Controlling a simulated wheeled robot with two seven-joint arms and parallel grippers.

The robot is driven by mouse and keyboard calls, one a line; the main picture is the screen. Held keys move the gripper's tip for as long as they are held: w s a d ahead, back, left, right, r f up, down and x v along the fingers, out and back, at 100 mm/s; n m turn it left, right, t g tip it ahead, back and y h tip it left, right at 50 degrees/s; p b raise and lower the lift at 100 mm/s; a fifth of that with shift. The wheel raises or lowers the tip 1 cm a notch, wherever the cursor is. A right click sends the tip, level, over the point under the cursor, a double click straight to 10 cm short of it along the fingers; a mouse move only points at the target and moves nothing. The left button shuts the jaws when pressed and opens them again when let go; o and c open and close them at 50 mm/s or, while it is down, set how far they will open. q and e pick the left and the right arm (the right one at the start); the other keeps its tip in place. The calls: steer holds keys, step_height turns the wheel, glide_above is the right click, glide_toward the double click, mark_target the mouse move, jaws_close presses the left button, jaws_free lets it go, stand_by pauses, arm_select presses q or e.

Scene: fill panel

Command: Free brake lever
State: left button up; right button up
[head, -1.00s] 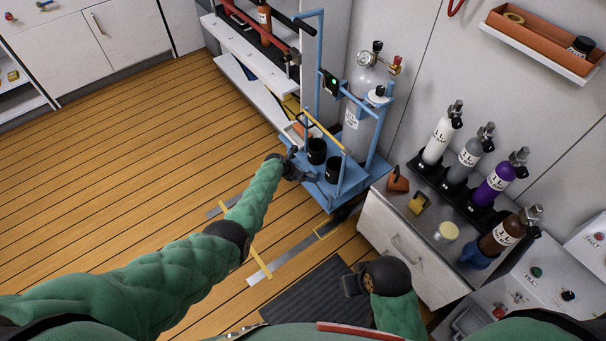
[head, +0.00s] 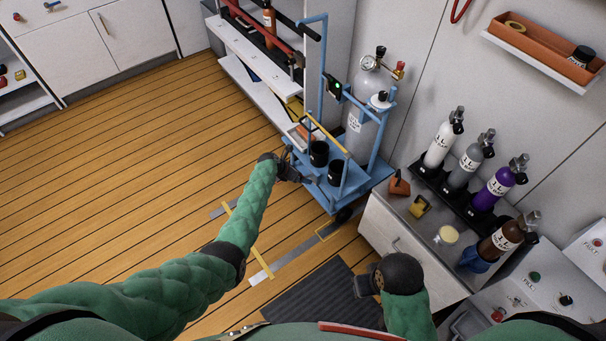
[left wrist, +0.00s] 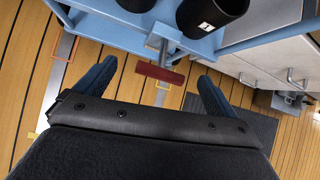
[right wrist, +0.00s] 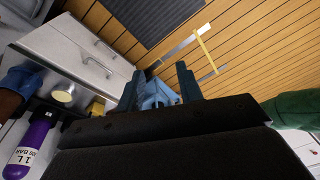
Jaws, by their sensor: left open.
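The blue cart (head: 330,196) stands on the floor with a grey gas cylinder (head: 362,130) on it. A red bar on a metal stem, which looks like the brake lever (left wrist: 160,73), sticks out low from the cart's edge in the left wrist view. My left gripper (head: 290,168) is at the cart's near left side. It is open, and the red bar shows between its fingers (left wrist: 155,88), just beyond the tips; no contact shows. In the head view my arm and the cart hide the lever. My right gripper (head: 362,284) is open and empty, away from the cart.
Two black cups (head: 319,153) sit on the cart's deck. A cabinet (head: 400,250) with several small cylinders stands to the right. A white shelf (head: 250,88) stands behind to the left. A dark mat (head: 320,295) lies in front. The wooden floor to the left is clear.

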arm_select(q)
steer(key=shift+v, duration=1.3)
arm_select(e)
steer(key=shift+w+f, duration=0.1)
steer(key=shift+f, duration=0.25)
steer(key=shift+f, duration=0.1)
